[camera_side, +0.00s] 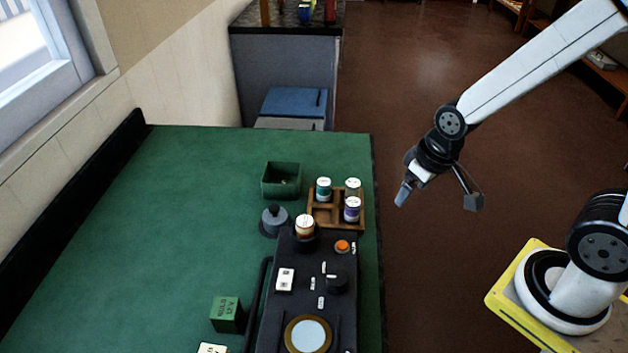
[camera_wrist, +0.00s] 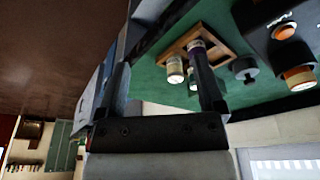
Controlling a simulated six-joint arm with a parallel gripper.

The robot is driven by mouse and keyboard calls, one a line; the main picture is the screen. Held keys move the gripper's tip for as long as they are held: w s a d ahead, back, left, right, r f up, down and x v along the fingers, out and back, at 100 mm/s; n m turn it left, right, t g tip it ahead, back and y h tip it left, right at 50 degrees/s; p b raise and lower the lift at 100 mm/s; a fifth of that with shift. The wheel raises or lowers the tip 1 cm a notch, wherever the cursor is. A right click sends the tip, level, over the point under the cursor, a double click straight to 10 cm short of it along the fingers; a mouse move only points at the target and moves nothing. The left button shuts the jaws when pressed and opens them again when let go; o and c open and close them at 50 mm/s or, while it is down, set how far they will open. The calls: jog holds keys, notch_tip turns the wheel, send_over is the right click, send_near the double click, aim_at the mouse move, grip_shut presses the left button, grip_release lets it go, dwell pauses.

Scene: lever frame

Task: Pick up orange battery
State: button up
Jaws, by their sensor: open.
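The orange battery (camera_side: 305,226) stands upright in a round dark socket at the far end of the black device (camera_side: 276,335). Its top is pale and its lower part is hidden by the socket. In the wrist view the battery (camera_wrist: 299,77) shows at the right edge as an orange band with a white end. My gripper (camera_side: 438,198) is open and empty, with its fingers wide apart. It hangs beyond the table's right edge, to the right of the battery and well away from it. In the wrist view both fingers of my gripper (camera_wrist: 160,65) show with nothing between them.
A wooden rack (camera_side: 327,214) beside the socket holds teal, white and purple batteries. Nearby stand an orange button (camera_side: 342,246), a grey knobbed piece (camera_side: 275,220) and an open green box (camera_side: 281,182). A green block (camera_side: 227,314) lies front left. The table's left side is clear.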

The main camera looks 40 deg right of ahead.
jog(key=m+g+y, duration=0.2)
jog(key=m+y, duration=1.1)
jog(key=m, duration=0.5)
send_near(308, 219)
jog(key=a+f, duration=0.1)
jog(key=a, duration=0.1)
jog(key=s+a+f, duration=0.1)
jog(key=a, duration=0.1)
jog(key=shift+s+a+f, duration=0.1)
jog(key=shift+f, duration=0.2)
jog(key=shift+w+a+r+m+t, duration=0.1)
jog(key=shift+w+r+m+t, duration=0.1)
jog(key=shift+w+m+t, duration=0.4)
jog(key=shift+x, duration=1.3)
jog(key=shift+s+a+y, duration=0.1)
jog(key=shift+y, duration=0.2)
jog(key=shift+x, duration=2.5)
